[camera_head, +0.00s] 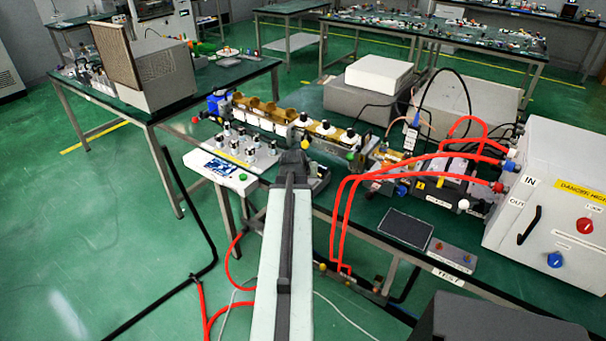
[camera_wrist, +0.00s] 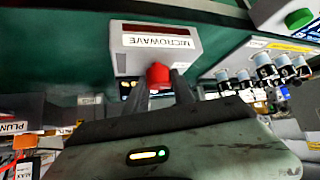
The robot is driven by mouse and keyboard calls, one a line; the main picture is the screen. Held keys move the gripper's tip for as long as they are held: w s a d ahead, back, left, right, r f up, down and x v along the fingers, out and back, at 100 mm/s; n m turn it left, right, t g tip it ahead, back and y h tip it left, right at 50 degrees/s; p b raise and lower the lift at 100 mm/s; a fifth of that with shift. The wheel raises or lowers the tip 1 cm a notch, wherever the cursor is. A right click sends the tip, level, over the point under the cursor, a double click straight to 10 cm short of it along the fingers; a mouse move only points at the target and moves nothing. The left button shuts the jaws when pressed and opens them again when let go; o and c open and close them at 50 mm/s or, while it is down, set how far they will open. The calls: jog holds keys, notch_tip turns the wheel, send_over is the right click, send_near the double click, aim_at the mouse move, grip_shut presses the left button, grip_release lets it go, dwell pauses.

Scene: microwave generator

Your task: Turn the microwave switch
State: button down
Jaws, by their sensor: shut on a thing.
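The microwave switch is a red knob (camera_wrist: 158,73) on the front of a small grey box (camera_wrist: 197,45) labelled MICROWAVE. The label appears upside down in the wrist view. My gripper (camera_wrist: 159,84) has its two dark fingers on either side of the red knob and is shut on it. In the head view my gripper (camera_head: 294,163) is at the front edge of the green bench, and the arm hides the knob there. The exact angle of the knob is hard to read.
A white control panel (camera_head: 220,170) with several knobs and a green button stands left of my gripper. Red hoses (camera_head: 350,180) run on the right, towards a large white cabinet (camera_head: 560,190). Open green floor lies at the left.

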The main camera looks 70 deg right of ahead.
jog(key=shift+d+n+t, duration=0.1)
jog(key=shift+n+t, duration=0.8)
jog(key=shift+n, duration=0.3)
jog(key=shift+w+y, duration=0.1)
jog(key=shift+y, duration=0.2)
jog(key=c, duration=1.1)
grip_release()
jog(key=shift+o, duration=0.2)
